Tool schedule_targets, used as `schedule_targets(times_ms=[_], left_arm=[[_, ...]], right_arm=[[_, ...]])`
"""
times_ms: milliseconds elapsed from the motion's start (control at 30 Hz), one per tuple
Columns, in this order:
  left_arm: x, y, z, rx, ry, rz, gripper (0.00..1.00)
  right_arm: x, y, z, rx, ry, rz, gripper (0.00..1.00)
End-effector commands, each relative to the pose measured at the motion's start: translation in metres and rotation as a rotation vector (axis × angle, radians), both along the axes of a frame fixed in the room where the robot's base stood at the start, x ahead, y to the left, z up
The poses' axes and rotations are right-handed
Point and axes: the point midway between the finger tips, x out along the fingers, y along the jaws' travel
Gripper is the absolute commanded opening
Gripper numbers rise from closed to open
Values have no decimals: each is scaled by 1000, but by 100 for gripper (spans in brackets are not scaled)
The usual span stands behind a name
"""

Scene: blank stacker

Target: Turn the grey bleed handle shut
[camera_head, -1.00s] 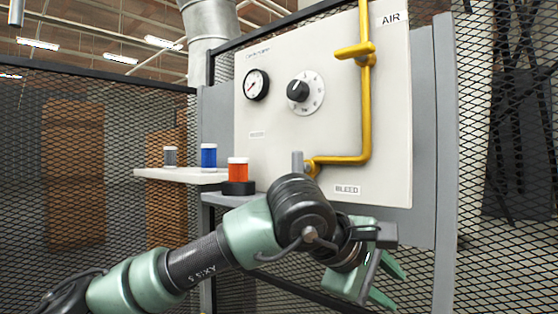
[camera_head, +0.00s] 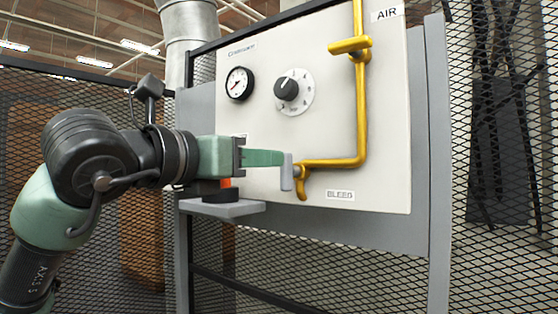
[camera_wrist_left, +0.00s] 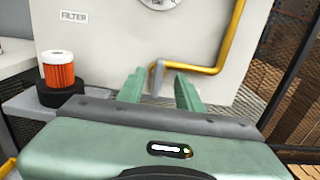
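The grey bleed handle (camera_head: 287,172) stands upright at the left end of the yellow pipe (camera_head: 335,163), above the BLEED label (camera_head: 340,195). My left gripper (camera_head: 276,158) reaches it from the left, its fingertips level with the handle's upper part. In the left wrist view my left gripper (camera_wrist_left: 160,90) is open, with one finger on each side of the grey handle (camera_wrist_left: 158,76). I cannot tell whether either finger touches it. My right gripper is not in view.
An orange filter (camera_wrist_left: 58,72) stands in a black holder on a grey shelf (camera_head: 222,208) just below my left gripper. The pale panel (camera_head: 390,110) carries a gauge (camera_head: 239,83), a dial (camera_head: 287,89) and a yellow lever (camera_head: 350,45). Mesh fencing is on both sides.

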Motion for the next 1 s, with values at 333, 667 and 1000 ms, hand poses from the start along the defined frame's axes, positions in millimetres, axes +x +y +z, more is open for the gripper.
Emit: schedule_targets(times_ms=[333,667,1000], left_arm=[[42,-31,3,4,6,1,35],[61,-44,0,4,2,2,35],[61,-44,-1,5,1,2,0]], right_arm=[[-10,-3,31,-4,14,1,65],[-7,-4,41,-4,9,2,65],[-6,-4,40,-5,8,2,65]])
